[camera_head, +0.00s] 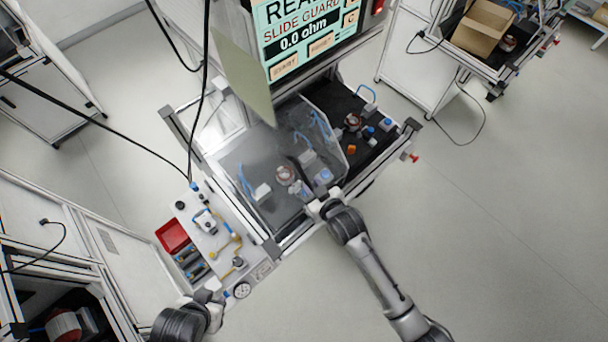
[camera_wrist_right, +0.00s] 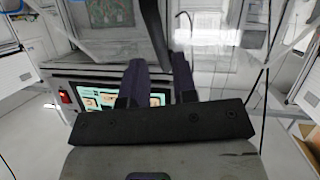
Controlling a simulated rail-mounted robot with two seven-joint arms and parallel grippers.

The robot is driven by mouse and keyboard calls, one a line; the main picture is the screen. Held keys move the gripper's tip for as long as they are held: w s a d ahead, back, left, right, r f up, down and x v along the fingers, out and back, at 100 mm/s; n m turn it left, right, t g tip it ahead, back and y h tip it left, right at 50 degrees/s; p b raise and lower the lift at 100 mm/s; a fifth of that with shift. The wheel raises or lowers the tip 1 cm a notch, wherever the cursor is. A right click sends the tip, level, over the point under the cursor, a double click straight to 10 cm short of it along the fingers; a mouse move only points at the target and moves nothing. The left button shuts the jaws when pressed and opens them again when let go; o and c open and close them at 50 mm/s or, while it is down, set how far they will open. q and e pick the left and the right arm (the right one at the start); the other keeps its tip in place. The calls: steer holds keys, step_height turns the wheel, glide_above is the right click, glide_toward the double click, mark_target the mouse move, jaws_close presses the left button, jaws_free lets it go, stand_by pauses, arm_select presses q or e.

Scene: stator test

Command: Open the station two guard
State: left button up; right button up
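A clear guard (camera_head: 270,165) covers the left part of the test station in the head view, with a coil and blue and white fixtures under it. I cannot read a station number. My right gripper (camera_head: 318,206) is at the guard's lower right edge. In the right wrist view its two dark fingers (camera_wrist_right: 158,88) stand a little apart. A dark upright bar (camera_wrist_right: 155,35) shows beyond and between them; I cannot tell whether they clamp it. My left gripper (camera_head: 212,296) is low at the left, by the side shelf, its fingers too small to read.
A screen (camera_head: 310,35) reading "SLIDE GUARD" and "0.0 ohm" hangs above the station. The station's right part, a black plate (camera_head: 345,105), is uncovered and holds a coil and small parts. A side shelf (camera_head: 225,240) carries a red bin (camera_head: 172,236). Cables hang at left.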

mark_target(306, 178)
steer(key=shift+x, duration=2.7)
jaws_close()
